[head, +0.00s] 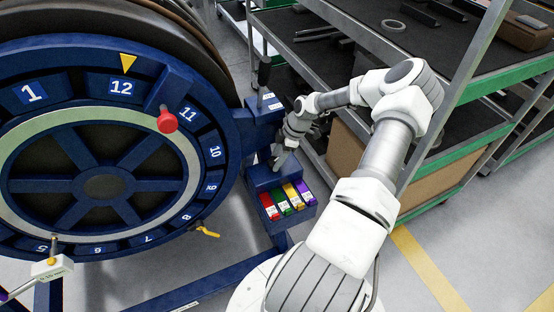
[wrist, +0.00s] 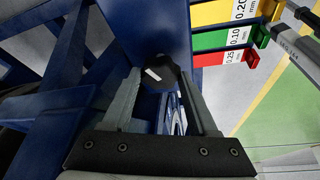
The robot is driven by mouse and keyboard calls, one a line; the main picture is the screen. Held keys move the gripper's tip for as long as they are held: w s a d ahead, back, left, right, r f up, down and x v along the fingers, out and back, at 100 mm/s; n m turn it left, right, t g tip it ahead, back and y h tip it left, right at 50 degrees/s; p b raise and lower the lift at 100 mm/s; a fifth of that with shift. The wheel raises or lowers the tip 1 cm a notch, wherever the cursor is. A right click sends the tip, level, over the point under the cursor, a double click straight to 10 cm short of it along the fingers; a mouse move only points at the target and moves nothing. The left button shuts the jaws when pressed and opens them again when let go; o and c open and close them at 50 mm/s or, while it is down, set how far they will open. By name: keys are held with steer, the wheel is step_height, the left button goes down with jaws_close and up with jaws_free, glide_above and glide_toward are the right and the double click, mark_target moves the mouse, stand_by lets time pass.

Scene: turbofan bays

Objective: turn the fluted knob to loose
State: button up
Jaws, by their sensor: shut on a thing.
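The fluted knob (wrist: 158,72) is dark, with a white mark on its face, and sits on a blue housing in the wrist view. My gripper (wrist: 160,82) has one finger on each side of it and is shut on it. The white mark is tilted in the picture. In the head view my gripper (head: 281,158) reaches down to the blue stand right of the big wheel. There the gripper and wrist hide the knob, and any loose or tight markings cannot be read.
A big blue numbered wheel (head: 122,87) with a red knob (head: 167,121) stands at left. A blue tray with red, green, yellow and purple labelled blocks (head: 283,205) is just below my gripper. A black upright handle (head: 264,72) is above. Shelving (head: 460,145) stands behind and right of my arm.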

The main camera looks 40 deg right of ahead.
stand_by(0.5)
steer(key=o, duration=1.4)
steer(key=shift+c, duration=0.2)
